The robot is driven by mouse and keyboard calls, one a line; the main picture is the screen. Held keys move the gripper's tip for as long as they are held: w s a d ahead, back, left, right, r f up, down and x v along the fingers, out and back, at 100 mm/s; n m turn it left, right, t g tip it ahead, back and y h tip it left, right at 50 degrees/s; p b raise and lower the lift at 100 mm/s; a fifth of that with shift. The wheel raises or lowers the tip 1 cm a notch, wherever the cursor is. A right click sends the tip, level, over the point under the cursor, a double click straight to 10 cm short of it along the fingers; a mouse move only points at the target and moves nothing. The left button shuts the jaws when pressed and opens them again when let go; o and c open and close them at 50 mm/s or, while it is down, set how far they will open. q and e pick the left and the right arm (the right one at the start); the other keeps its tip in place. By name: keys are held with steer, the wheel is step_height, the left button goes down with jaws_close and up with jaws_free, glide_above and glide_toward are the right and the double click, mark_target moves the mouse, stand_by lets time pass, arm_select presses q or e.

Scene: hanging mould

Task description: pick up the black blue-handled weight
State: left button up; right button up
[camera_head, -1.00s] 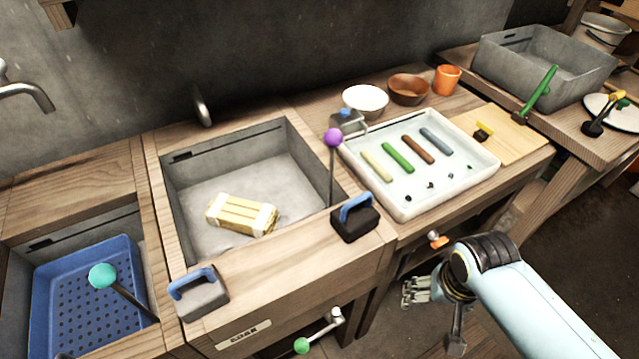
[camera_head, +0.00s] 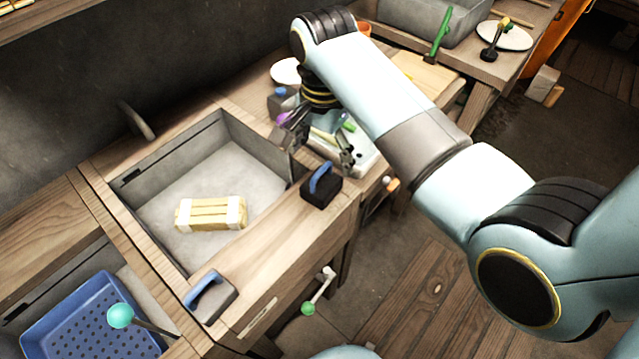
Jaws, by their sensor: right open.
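The black blue-handled weight (camera_head: 321,189) stands upright on the wooden front right corner of the sink surround. Its blue handle (camera_head: 322,177) is on top. My right gripper (camera_head: 318,160) is open, with its fingers pointing down above and just behind the weight; whether they touch the handle I cannot tell, but nothing shows between them. A second weight, grey with a blue handle (camera_head: 210,297), stands at the front left corner of the same surround. My left gripper is not in view.
A grey sink (camera_head: 165,235) holds a banded yellow block (camera_head: 211,213). A purple-knobbed lever is partly hidden by the gripper. A white tray (camera_head: 367,160) lies behind my right arm. A blue perforated tray (camera_head: 85,315) with a teal-knobbed lever (camera_head: 120,316) is at lower left.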

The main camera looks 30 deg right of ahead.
mark_target(325, 169)
steer(key=f, duration=0.3)
steer(key=shift+s+d+f, duration=0.1)
steer(key=shift+d+f, duration=0.15)
steer(key=shift+f, duration=0.05)
step_height(325, 169, down, 5)
steer(key=shift+a+f, duration=0.1)
steer(key=shift+w, duration=0.2)
steer(key=c, duration=1.7)
steer(key=shift+c, duration=0.2)
